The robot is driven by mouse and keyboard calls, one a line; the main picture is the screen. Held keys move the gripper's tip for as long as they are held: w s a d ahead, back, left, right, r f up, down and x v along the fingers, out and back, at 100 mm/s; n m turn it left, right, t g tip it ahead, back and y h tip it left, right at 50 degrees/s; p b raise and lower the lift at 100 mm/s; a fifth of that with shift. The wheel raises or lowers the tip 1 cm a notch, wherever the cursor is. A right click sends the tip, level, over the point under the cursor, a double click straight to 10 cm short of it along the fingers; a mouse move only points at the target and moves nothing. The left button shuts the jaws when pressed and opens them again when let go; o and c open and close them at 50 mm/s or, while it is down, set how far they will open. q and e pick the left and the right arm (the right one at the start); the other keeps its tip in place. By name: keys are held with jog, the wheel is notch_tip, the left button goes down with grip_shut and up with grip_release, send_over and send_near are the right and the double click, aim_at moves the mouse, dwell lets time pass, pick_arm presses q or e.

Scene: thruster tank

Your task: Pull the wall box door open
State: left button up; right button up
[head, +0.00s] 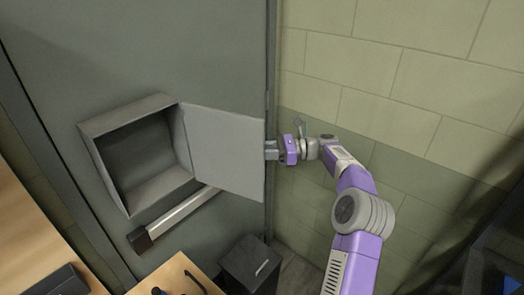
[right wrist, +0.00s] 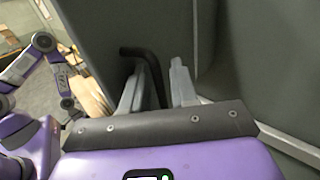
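The grey wall box (head: 107,152) is on the dark panel at the left of the head view, and its empty inside shows. Its flat grey door (head: 225,150) stands swung out to the right, wide of the opening. My right gripper (head: 271,150) is at the door's far edge, its fingertips partly hidden. In the right wrist view my right gripper's fingers (right wrist: 158,85) are apart. A black bent handle (right wrist: 153,67) shows in the gap between them, with space beside it; contact is not clear. My left gripper cannot be made out in either view.
A light bar with a dark end (head: 180,215) slants below the box and door. A dark bin (head: 250,262) stands on the floor below. Wooden surfaces (head: 28,235) are at the lower left. A block wall (head: 400,80) rises to the right.

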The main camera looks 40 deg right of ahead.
jog(key=shift+o, duration=0.4)
jog(key=shift+w, duration=0.15)
jog(key=v, duration=0.8)
jog(key=shift+s, duration=0.25)
